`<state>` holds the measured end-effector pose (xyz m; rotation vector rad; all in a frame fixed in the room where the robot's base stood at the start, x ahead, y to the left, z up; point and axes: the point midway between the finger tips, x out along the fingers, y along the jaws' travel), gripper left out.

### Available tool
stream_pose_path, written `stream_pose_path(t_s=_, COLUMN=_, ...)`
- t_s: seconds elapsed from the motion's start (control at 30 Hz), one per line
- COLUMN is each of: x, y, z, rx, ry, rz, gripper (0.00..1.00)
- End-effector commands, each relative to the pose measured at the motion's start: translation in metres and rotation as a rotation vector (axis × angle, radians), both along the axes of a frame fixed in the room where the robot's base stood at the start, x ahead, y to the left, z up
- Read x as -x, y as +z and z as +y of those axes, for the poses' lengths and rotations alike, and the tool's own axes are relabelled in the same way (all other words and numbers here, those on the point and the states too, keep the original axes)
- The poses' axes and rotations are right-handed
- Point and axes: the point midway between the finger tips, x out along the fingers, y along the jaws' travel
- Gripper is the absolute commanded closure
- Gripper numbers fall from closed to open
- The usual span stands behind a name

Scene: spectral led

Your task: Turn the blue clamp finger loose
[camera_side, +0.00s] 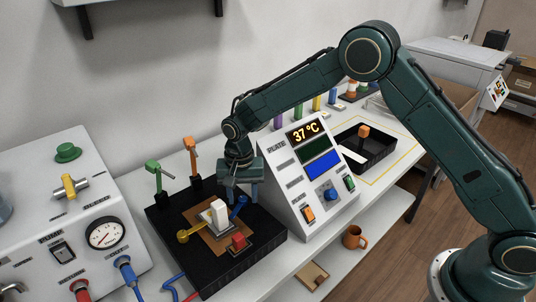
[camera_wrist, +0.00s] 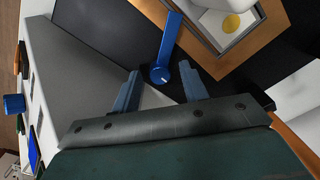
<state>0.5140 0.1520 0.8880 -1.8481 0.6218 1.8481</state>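The blue clamp finger (camera_side: 238,209) sits on the black base (camera_side: 161,222), beside a copper-coloured plate (camera_side: 196,219) that carries an upright white block (camera_side: 219,213). In the wrist view the blue clamp finger (camera_wrist: 168,40) runs from a round pivot end with a small white mark up toward the copper-coloured plate's edge (camera_wrist: 153,10). My gripper (camera_side: 243,191) is pointed down over the blue clamp finger. In the wrist view my gripper (camera_wrist: 158,71) is open, with its two fingers on either side of the pivot end. I cannot tell whether they touch it.
A yellow clamp finger (camera_side: 196,234) and a red part (camera_side: 239,241) are on the same base. The sloped display panel (camera_side: 300,185) stands close on the right, a gauge box (camera_side: 75,205) on the left.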

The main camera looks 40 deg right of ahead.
Motion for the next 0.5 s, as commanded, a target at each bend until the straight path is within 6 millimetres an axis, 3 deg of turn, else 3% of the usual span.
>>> stream_pose_path(t_s=0.5, x=-0.0004, y=0.0079, z=0.0001, rx=0.0, ry=-0.001, rz=-0.001, gripper=0.55)
